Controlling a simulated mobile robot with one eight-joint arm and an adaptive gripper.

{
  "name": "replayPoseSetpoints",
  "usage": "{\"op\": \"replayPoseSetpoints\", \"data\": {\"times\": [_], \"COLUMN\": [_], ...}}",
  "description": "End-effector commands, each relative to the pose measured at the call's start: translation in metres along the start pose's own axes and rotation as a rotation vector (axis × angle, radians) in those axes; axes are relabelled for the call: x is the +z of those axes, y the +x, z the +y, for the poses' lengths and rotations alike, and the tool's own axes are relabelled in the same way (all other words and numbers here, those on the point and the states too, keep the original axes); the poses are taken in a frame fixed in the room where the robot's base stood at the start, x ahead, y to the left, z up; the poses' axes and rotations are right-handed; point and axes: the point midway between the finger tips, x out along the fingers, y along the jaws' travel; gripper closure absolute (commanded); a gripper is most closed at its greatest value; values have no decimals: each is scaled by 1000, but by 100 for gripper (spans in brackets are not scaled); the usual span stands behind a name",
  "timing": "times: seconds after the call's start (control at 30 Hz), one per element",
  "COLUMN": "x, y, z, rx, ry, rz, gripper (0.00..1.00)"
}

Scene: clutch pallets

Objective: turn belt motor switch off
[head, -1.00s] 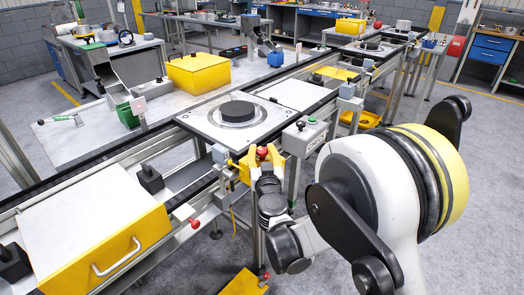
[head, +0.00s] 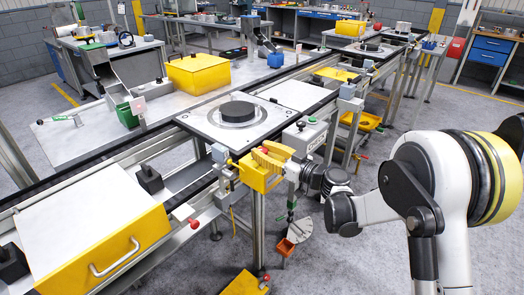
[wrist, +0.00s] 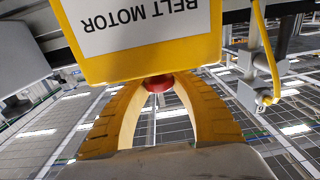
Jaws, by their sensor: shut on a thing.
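The yellow belt motor switch box (head: 258,178) hangs on the near side of the conveyor. In the wrist view its white label (wrist: 150,22) reads "BELT MOTOR" upside down. A red knob (wrist: 158,83) sticks out from the box edge. My gripper (wrist: 158,86) has its two yellow fingers curved around this knob and shut on it. In the head view my gripper (head: 268,155) reaches in from the right at the top of the box. The knob is mostly hidden there, so its setting cannot be read.
A conveyor pallet (head: 236,122) with a dark disc sits just behind the box. A grey control box (head: 305,135) stands close to the right of my gripper. A red knob (head: 193,223) sticks out at the lower left.

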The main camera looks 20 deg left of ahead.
Motion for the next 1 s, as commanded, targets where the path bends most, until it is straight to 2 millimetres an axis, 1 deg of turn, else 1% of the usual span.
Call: {"op": "replayPoseSetpoints", "data": {"times": [0.03, 0.4, 0.6, 0.8, 1.0], "x": [0, 0, 0, 0, 0], "y": [0, 0, 1, 1, 0], "z": [3, 2, 1, 1, 0], "rx": [-42, -392, -555, -676, -750], "ry": [-1, -1, 0, 0, 0], "rz": [-1, -1, -1, -1, -1], "gripper": [100, 100, 100, 100, 100]}}
